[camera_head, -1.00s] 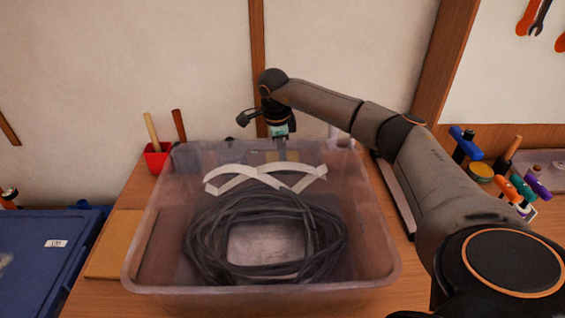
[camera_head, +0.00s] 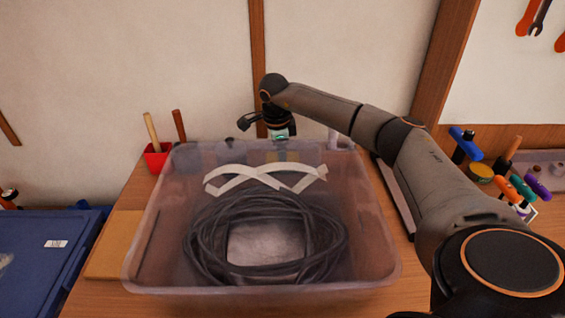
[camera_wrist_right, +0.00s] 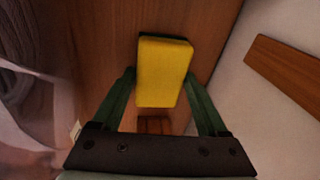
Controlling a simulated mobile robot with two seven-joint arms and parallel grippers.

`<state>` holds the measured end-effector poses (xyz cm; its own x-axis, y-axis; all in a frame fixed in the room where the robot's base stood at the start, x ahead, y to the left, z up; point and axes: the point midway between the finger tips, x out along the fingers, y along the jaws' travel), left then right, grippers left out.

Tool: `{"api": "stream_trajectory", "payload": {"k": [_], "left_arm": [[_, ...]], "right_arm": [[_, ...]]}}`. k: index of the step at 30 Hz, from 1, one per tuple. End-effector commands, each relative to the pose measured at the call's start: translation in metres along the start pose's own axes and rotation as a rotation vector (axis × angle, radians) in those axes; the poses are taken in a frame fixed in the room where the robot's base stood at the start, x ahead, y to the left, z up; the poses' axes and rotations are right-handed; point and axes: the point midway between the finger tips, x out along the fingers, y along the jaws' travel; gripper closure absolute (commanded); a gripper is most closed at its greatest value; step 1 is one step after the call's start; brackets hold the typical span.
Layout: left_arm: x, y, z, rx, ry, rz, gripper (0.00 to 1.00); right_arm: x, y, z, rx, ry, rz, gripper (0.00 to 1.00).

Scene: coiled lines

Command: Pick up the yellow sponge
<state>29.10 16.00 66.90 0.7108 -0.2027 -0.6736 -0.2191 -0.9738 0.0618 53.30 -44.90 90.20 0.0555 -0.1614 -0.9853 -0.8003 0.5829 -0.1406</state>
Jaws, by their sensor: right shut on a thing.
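The yellow sponge (camera_wrist_right: 163,72) is a plain block, seen in the right wrist view between the two green fingers of my right gripper (camera_wrist_right: 160,78). The gripper is shut on it, with a finger at each side. In the head view my right gripper (camera_head: 280,142) points down just behind the far wall of the clear bin. There the fingertips and sponge are blurred by the bin's wall. My left gripper is in neither view.
The clear bin (camera_head: 135,270) holds a dark coiled line (camera_head: 205,225) and white strips (camera_head: 230,177). A red cup (camera_head: 157,161) with handles stands behind left. A blue crate (camera_head: 40,275) is at left. Clamps and tools (camera_head: 465,147) stand at right. The wall is close behind my gripper.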

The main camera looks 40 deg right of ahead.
Motion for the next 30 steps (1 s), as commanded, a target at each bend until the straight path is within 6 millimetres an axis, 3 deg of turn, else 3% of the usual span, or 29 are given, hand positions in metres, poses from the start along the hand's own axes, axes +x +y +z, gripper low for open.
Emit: {"api": "stream_trajectory", "payload": {"k": [10,21,30], "left_arm": [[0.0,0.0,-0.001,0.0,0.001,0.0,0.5],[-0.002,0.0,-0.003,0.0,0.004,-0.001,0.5],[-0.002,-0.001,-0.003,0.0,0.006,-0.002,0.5]], "right_arm": [[-0.007,-0.002,-0.001,0.001,-0.001,-0.002,0.77],[-0.075,-0.012,-0.007,0.0,-0.002,-0.003,0.77],[-0.099,-0.014,-0.009,-0.001,0.0,0.0,0.77]]}}
